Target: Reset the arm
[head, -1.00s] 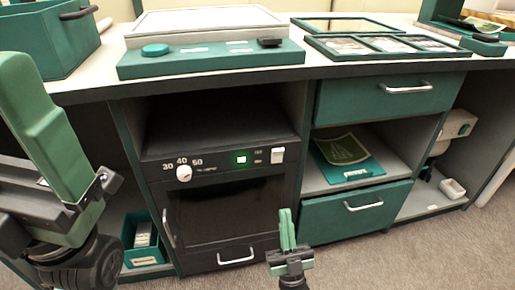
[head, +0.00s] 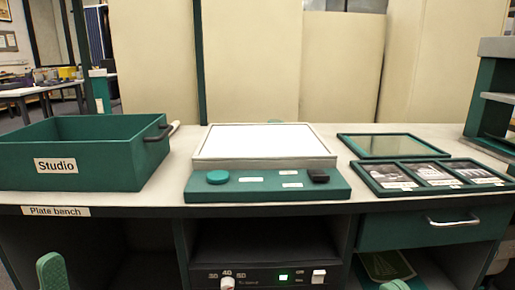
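The tip of a green part of my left arm (head: 52,272) shows at the bottom left edge. A smaller green tip of my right arm (head: 395,285) shows at the bottom edge, right of centre. Both are cut off by the frame, so the gripper fingers cannot be made out. Neither visible tip appears to hold anything. Both appear in front of the plate bench (head: 120,199).
On the bench stand a green Studio box (head: 110,165), a light panel (head: 262,140) with a green control base (head: 270,188), an empty framed tray (head: 393,146) and a three-picture tray (head: 433,176). Below are a drawer (head: 430,228) and a black oven unit (head: 260,279).

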